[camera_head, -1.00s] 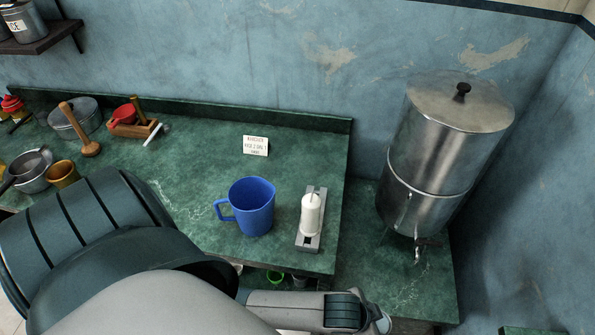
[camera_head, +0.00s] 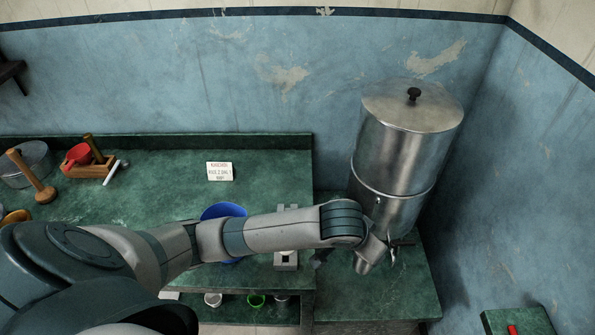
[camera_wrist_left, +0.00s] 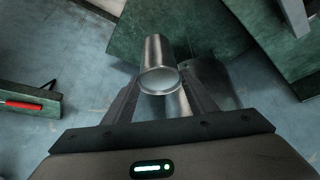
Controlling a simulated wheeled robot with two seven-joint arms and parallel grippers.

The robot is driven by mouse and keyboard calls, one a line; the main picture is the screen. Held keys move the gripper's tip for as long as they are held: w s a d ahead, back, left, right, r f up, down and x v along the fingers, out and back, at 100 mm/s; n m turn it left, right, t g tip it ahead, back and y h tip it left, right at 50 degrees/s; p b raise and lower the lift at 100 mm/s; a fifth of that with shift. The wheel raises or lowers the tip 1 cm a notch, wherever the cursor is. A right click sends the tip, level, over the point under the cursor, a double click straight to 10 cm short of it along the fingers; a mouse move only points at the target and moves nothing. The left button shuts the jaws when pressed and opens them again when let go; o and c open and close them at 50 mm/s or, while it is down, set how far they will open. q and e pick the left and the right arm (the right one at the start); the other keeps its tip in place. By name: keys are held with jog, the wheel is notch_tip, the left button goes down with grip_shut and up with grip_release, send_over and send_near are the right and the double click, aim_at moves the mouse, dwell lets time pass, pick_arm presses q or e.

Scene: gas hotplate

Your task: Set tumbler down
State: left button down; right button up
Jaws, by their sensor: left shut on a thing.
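A metal tumbler (camera_head: 366,262) is held at the end of my left arm, in front of the steel urn (camera_head: 405,150). In the left wrist view the tumbler (camera_wrist_left: 158,62) sits between the two fingers of my left gripper (camera_wrist_left: 160,82), which is shut on it. Its round rim faces the wrist camera; I cannot tell what is inside. In the head view the tumbler appears close to the urn's tap (camera_head: 393,254); whether they touch is unclear. The fingers are small and partly hidden there. My right gripper is not in view.
Green counter (camera_head: 370,300) is bare below the tumbler.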

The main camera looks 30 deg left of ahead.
pick_arm(q)
jog(key=w+a+r+n+b, duration=0.1)
jog(key=a+r+b, duration=0.1)
jog(key=a+r, duration=0.2)
jog(key=w+a+r+n+y+b, duration=0.1)
jog(key=a+r+b, duration=0.1)
jog(key=r, duration=0.7)
jog(key=shift+w+a+r+n+y, duration=0.15)
jog(key=shift+w+a+n+y, duration=0.2)
jog(key=shift+a, duration=0.5)
